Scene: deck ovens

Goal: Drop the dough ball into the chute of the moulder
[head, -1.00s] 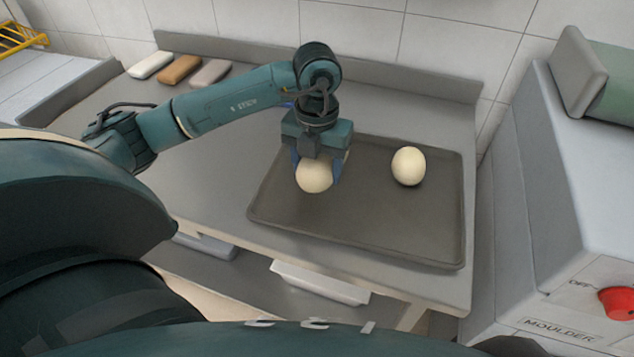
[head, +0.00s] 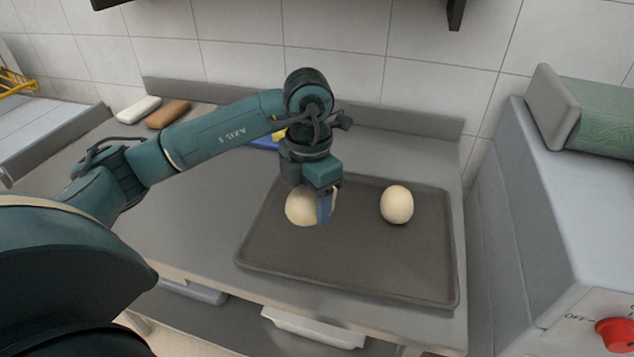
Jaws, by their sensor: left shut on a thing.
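A pale dough ball (head: 301,208) is held in my left gripper (head: 312,207), which is shut on it over the left part of the dark tray (head: 350,262). One blue finger shows in front of the ball; the other is hidden. I cannot tell whether the ball is clear of the tray. A second dough ball (head: 397,205) lies on the tray to the right. The moulder (head: 560,215) stands at the right, with a red knob (head: 615,334) and a green roll or belt (head: 600,118) on top. I cannot make out its chute. My right gripper is not in view.
The tray lies on a grey steel table (head: 200,222) with a raised back edge. White (head: 139,109) and brown (head: 167,114) blocks lie at the back left. A blue thing (head: 265,142) is partly hidden behind my arm.

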